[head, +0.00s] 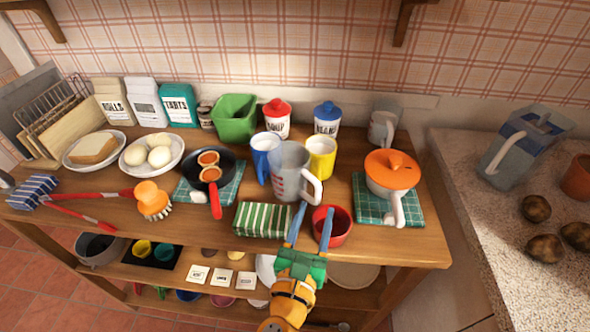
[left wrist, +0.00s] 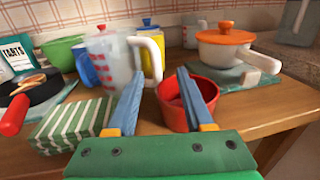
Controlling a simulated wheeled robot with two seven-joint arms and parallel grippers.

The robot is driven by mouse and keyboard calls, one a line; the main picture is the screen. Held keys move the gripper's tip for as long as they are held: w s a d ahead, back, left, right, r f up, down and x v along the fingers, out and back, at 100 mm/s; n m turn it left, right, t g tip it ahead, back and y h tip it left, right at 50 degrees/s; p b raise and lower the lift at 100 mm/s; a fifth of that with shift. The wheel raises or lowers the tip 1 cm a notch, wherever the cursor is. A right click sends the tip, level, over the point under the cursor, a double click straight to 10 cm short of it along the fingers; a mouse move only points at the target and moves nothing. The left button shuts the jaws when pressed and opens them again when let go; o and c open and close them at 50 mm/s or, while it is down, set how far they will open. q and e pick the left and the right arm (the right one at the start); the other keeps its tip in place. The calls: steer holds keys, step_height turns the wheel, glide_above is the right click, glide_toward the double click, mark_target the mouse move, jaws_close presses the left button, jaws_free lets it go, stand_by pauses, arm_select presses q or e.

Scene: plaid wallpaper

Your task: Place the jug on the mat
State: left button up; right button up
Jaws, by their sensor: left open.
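A clear measuring jug (head: 290,178) with red markings and a white handle stands upright on the wooden table; it also shows in the left wrist view (left wrist: 112,65). One green checked mat (head: 375,213) lies under an orange-lidded pot, another green checked mat (head: 228,188) under a black pan. I cannot tell which mat is meant. My left gripper (head: 311,226) is open in front of the jug, its fingers pointing toward the jug's handle side and a red cup (head: 338,231). The right finger overlaps the cup; whether they touch is unclear. My right gripper is not in view.
A folded green striped cloth (head: 262,219) lies left of my gripper. A blue cup (head: 262,155) and yellow cup (head: 320,155) crowd the jug from behind. The orange-lidded pot (head: 392,172) stands right. A grey counter (head: 475,180) holds a pitcher (head: 515,150).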

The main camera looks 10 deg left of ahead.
mark_target(318, 195)
arm_select(q)
steer(key=w, duration=0.3)
steer(key=w+p, duration=0.1)
steer(key=w, duration=0.1)
steer(key=shift+w+d+r, duration=0.25)
steer(key=shift+w+r, duration=0.1)
steer(key=shift+r, duration=0.05)
steer(key=shift+s, duration=0.15)
jaws_close()
stand_by(0.7)
